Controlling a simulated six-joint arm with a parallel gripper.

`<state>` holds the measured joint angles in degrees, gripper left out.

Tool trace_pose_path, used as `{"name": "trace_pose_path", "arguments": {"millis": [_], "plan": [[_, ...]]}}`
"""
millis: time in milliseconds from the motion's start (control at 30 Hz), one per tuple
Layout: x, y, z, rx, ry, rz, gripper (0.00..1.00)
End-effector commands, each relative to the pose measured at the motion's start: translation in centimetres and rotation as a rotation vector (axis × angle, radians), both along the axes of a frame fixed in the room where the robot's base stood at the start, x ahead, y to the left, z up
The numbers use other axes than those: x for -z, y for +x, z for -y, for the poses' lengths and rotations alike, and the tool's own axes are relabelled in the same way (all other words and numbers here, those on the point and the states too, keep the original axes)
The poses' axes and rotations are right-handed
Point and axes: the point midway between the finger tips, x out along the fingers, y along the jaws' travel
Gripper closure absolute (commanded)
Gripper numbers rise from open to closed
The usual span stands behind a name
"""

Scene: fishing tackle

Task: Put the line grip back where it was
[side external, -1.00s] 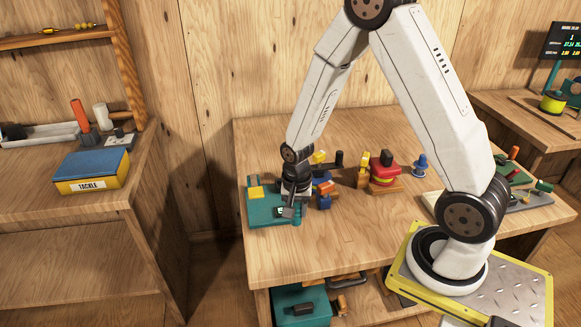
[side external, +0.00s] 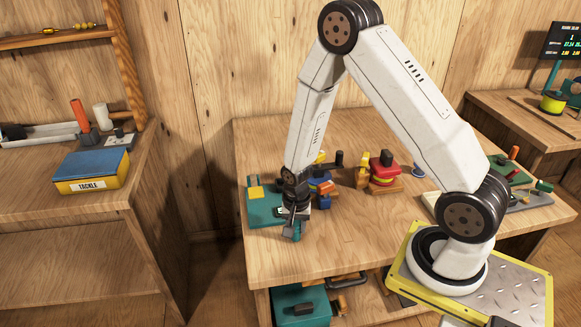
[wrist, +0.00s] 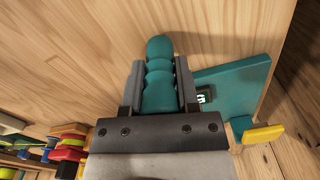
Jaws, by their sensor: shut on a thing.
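The line grip is a teal, ridged handle, seen in the wrist view (wrist: 158,78) between the two grey fingers. My gripper (wrist: 159,90) is shut on it. In the side view my gripper (side external: 296,222) points down at the front right edge of the teal board, and the teal grip (side external: 296,233) shows below the fingers. Whether it touches the table cannot be told. The teal board (side external: 259,211) lies flat at the table's left end, with a yellow block (side external: 256,192) on it. The board also shows in the wrist view (wrist: 240,82), beside the grip, with a small dark marked patch.
Blue and orange pieces (side external: 325,190) stand just right of my gripper. A red and yellow reel (side external: 384,170) stands farther right. The front middle of the table (side external: 350,235) is clear. A tackle box (side external: 91,170) sits on the separate left bench.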

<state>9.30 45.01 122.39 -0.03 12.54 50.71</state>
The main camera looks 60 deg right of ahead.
Motion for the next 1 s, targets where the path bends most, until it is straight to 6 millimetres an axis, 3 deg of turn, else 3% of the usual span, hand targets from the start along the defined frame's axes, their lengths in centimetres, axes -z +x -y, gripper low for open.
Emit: {"name": "trace_pose_path", "arguments": {"millis": [533, 567, 600, 667, 1000], "plan": [[0.82, -0.04, 0.00, 0.000, 0.000, -0.001, 1.00], [0.82, -0.04, 0.00, 0.000, 0.000, -0.001, 0.54], [0.80, -0.03, -0.01, 0.000, 0.000, 0.000, 0.42], [0.79, -0.03, -0.01, 0.000, 0.000, 0.000, 0.26], [0.73, -0.01, 0.00, 0.000, 0.000, 0.000, 0.26]]}}
